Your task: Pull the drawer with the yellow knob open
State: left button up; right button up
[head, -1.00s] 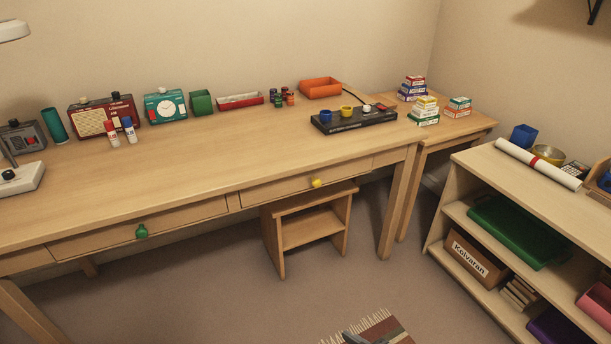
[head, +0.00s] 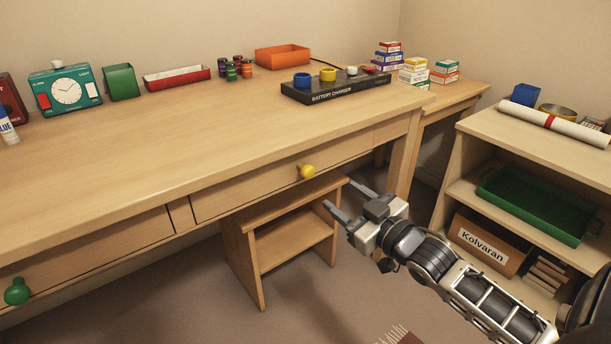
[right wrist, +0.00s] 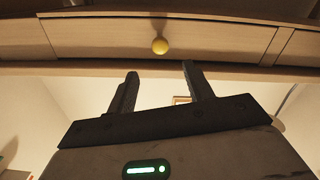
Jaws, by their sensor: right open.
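The drawer with the yellow knob (head: 250,193) is shut in the front of the desk. Its yellow knob (head: 307,171) sticks out near the middle of the drawer front. In the right wrist view the drawer front (right wrist: 100,38) spans the top, and the yellow knob (right wrist: 160,46) lies ahead of the fingers, between their lines. My right gripper (head: 346,199) is open and empty, apart from the knob, to its right and lower in the head view. Its two fingers (right wrist: 159,85) show spread in the right wrist view. My left gripper is not in view.
A second drawer with a green knob (head: 17,291) is at left. A wooden stool (head: 290,243) stands under the desk below the yellow knob. A shelf unit (head: 463,158) stands at right. The desktop (head: 190,130) holds a battery charger (head: 335,88) and several small items.

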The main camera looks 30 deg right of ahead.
aim_at(311, 174)
jog(key=w+b, duration=0.1)
jog(key=w, duration=0.3)
jog(key=w+b, duration=0.1)
jog(key=w, duration=0.2)
jog(key=w+a+b, duration=0.1)
jog(key=w, duration=0.3)
jog(key=shift+w+f, duration=0.1)
jog(key=shift+w, duration=0.55)
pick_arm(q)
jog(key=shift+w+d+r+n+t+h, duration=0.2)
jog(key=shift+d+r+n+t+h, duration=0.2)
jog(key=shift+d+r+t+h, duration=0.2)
pick_arm(e)
grip_shut()
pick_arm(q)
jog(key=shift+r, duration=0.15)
pick_arm(e)
jog(key=shift+s, duration=0.1)
